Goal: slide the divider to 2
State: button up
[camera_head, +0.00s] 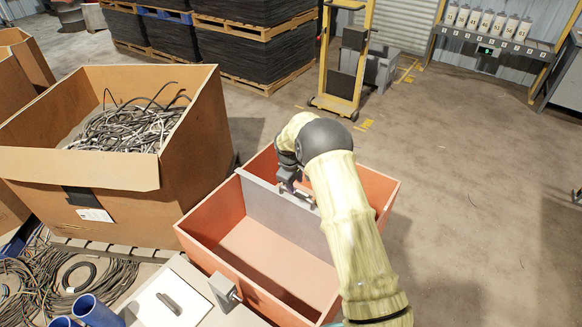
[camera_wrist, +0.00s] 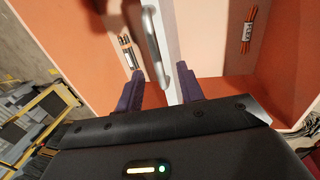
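The divider (camera_head: 268,213) is a grey upright panel standing across the orange bin (camera_head: 210,221), splitting it into two compartments. It also shows in the wrist view as a pale strip (camera_wrist: 172,22). A metal bar handle (camera_wrist: 153,42) runs along it in the wrist view. My gripper (camera_head: 300,190) is at the divider's top edge. In the wrist view its two dark fingers (camera_wrist: 160,70) are apart, one on each side of the handle end, with gaps showing. I cannot tell whether they touch it. No position number 2 is readable in either view.
A cardboard box (camera_head: 112,213) full of grey cable stands left of the bin. The floor (camera_head: 460,190) to the right is clear.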

notch_tip(320, 180, up, 10)
jog(key=s+a+b, duration=0.1)
jog(key=shift+s+a+r+b, duration=0.25)
jog(key=shift+s+b, duration=0.1)
jog(key=shift+b, duration=0.05)
jog(key=s+d+r+m, duration=0.1)
jog(key=s+d+m, duration=0.2)
jog(key=s, duration=0.7)
jog(key=s+d+r+m+y, duration=0.1)
jog(key=s+d+m, duration=0.3)
jog(key=s, duration=0.7)
jog(key=s+d+r+m, duration=0.3)
jog(key=s+d, duration=0.1)
jog(key=s, duration=0.7)
jog(key=shift+s+d+m+t, duration=0.2)
jog(key=shift+d+m+t, duration=0.1)
jog(key=shift+t, duration=0.1)
